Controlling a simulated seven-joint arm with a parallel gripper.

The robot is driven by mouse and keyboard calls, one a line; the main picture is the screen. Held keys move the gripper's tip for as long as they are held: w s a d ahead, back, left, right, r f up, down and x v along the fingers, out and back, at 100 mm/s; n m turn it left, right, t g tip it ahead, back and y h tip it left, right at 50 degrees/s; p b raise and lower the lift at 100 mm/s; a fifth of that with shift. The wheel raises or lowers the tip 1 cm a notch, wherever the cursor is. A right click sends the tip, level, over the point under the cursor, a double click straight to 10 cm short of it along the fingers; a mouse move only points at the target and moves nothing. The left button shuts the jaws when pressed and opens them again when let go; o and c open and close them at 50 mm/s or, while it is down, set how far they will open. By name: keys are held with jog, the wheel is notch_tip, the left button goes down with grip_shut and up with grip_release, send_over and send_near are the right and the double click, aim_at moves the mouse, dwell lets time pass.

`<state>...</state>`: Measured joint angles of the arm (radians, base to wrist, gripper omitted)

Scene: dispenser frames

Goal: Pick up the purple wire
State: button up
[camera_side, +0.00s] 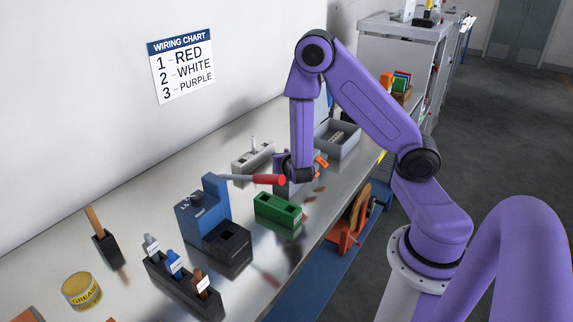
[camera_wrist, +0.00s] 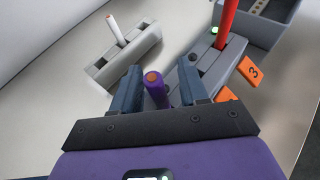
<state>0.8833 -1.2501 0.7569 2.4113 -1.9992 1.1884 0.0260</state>
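The purple wire (camera_wrist: 156,91) is a short upright purple rod with an orange tip, seen end-on in the wrist view. My gripper (camera_wrist: 160,70) is open, with one dark blue finger on each side of the purple wire and small gaps showing. The wire's lower end is hidden by my gripper body. In the side view, my gripper (camera_side: 300,172) points down over a grey block with orange tags, and the purple wire cannot be made out there.
A white rod (camera_wrist: 115,29) stands in a grey holder (camera_wrist: 143,50) at left. A red rod (camera_wrist: 227,22) stands in the tagged grey block (camera_wrist: 222,66). A red-handled lever (camera_side: 268,180) on a blue dispenser (camera_side: 204,212) reaches close to my gripper. A green block (camera_side: 277,210) stands in front.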

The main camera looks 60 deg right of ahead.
grip_shut()
jog(key=shift+r, duration=0.2)
